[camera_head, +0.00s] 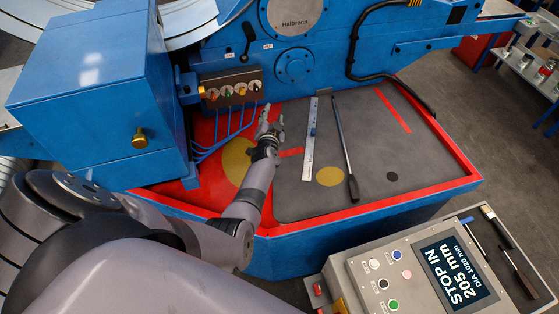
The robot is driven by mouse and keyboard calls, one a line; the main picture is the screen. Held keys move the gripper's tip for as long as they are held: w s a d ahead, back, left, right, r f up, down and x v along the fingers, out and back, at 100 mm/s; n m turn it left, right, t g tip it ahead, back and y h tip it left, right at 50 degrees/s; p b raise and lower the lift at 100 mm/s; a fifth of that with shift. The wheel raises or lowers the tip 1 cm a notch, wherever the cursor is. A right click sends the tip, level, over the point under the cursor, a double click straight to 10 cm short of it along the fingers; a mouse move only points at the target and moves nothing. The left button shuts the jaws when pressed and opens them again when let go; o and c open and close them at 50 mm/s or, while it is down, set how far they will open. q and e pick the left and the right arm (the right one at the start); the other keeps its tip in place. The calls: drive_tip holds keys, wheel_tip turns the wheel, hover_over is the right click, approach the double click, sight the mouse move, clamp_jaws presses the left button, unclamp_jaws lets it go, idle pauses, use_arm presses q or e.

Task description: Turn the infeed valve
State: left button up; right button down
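A row of small valves on a dark valve block (230,76) sits on the front of the blue machine, with blue hoses (222,128) running down from it. The knobs have different colours; their labels are too small to read, so I cannot tell which one is the infeed valve. My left gripper (271,121) is below and to the right of the block, over the grey mat. Its fingers look spread apart, with nothing between them. It appears apart from the valves. My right gripper is not in view.
A steel ruler (309,148) and a long dark-handled tool (344,143) lie on the grey mat (400,150) inside a red-rimmed tray. A control panel (395,280) reading "STOP IN 205 mm" stands at lower right. A blue cabinet (90,85) stands left of the valves.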

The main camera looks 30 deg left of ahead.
use_arm(q)
drive_tip(key=s+d+f+m+g+h, duration=0.1)
drive_tip(key=s+d+f+h, duration=0.1)
drive_tip(key=s+d+f, duration=0.1)
drive_tip(key=s+d+f+m+g+h, duration=0.1)
drive_tip(key=s+d+f+g+h, duration=0.1)
drive_tip(key=s+d, duration=0.3)
drive_tip(key=s+d+f+g+h+b, duration=0.1)
drive_tip(key=s+d+f+h, duration=0.2)
drive_tip(key=s, duration=0.4)
drive_tip(key=shift+d+f+m, duration=0.4)
drive_tip(key=shift+d, duration=0.25)
